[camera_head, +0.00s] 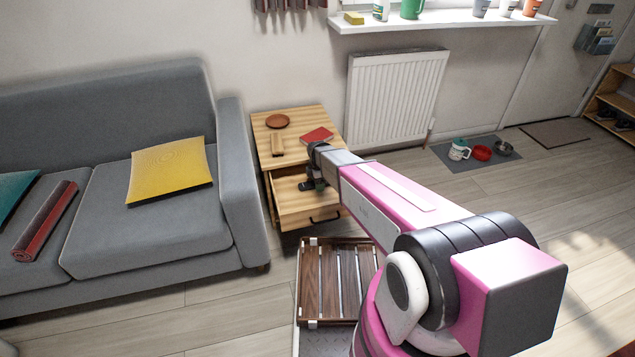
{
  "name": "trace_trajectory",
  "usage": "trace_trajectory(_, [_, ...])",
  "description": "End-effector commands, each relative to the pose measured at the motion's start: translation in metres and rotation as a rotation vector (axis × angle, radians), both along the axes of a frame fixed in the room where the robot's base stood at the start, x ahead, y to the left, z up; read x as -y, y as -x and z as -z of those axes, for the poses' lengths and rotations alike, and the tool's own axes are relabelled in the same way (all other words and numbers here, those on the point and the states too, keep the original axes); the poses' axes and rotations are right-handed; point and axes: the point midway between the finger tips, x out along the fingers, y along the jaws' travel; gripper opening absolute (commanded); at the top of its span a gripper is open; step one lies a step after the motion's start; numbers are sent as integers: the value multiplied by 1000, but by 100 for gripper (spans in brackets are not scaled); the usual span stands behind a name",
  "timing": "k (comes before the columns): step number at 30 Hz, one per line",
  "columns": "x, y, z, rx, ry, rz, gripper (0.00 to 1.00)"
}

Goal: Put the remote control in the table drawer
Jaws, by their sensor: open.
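The small wooden side table (290,113) stands to the right of the grey sofa. Its table drawer (296,212) is pulled out towards me, with a black handle on its front. My gripper (311,184) is at the opened drawer, over its right part, and points down. It is open. Dark shapes at the fingertips are small, and I cannot tell whether one of them is the remote control. No remote control shows clearly elsewhere. My arm hides the right side of the table and drawer.
On the table top are a brown dish (277,121), a small wooden block-like object (277,145) and a red book (317,135). The sofa (150,220) borders the left. A radiator (395,95) stands behind. A slatted wooden rack (335,280) lies in front of the drawer.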

Motion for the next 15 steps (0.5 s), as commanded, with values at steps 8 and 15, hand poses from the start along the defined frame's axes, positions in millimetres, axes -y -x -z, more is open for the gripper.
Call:
trace_trajectory(8, [0,1,-22,2,-1,0,74])
trace_trajectory(15, [0,1,-70,2,-1,0,74])
